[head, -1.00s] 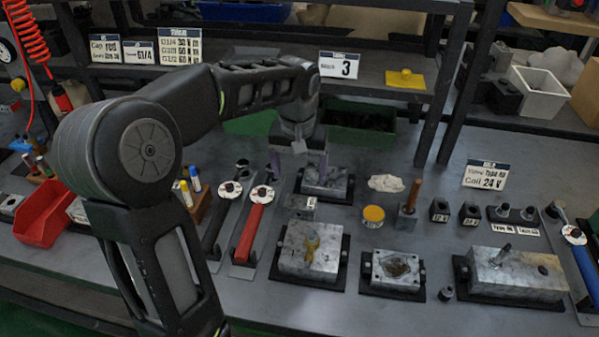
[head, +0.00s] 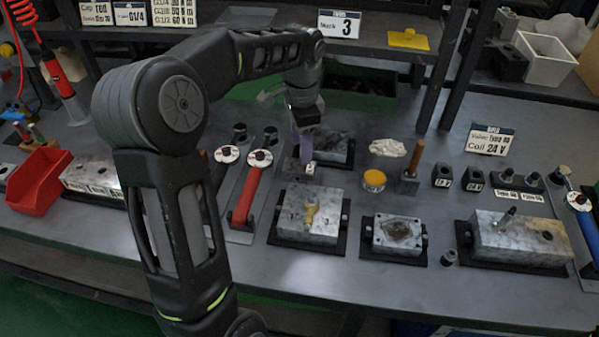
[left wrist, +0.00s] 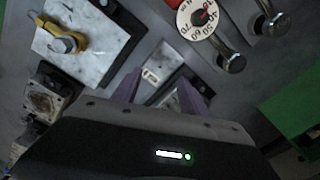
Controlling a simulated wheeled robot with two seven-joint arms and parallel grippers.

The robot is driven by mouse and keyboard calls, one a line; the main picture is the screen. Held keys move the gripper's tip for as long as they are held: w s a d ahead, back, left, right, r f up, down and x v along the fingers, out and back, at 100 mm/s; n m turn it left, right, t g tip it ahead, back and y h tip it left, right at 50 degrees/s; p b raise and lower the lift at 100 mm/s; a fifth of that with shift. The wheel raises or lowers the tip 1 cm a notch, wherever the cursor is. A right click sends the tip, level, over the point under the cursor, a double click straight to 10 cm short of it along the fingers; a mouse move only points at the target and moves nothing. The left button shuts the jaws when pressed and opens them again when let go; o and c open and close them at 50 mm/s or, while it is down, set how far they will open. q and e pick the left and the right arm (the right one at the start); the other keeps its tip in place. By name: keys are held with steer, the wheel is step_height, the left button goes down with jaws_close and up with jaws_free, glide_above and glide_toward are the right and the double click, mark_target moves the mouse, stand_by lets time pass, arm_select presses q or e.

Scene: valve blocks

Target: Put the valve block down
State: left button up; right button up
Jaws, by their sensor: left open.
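My left gripper (head: 306,143) has its purple fingers pointing down at the back middle of the bench. It is open. In the left wrist view its two fingers (left wrist: 160,95) stand apart. A small grey metal block with a white tag (head: 300,172) sits just below and in front of the fingers; it also shows in the left wrist view (left wrist: 173,62), ahead of the fingertips. Behind it is a grey block on a black holder (head: 335,148), partly hidden by the gripper. I cannot tell whether a finger touches either block. My right gripper is not in view.
A large block with a yellow fitting (head: 309,214) stands in front. Right of it are a smaller block (head: 396,235), a yellow tin (head: 374,180) and a long block (head: 520,240). A red-handled tool (head: 252,190) lies left. The bench's front strip is clear.

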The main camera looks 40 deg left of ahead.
mark_target(300, 166)
arm_select(q)
steer(key=shift+r+m, duration=0.2)
steer(key=shift+m, duration=1)
steer(key=m, duration=0.3)
steer(key=shift+s, duration=0.15)
steer(key=shift+f, duration=1.25)
steer(key=shift+f, duration=0.1)
step_height(300, 166, down, 5)
steer(key=shift+a+f, duration=0.1)
steer(key=shift+c, duration=0.3)
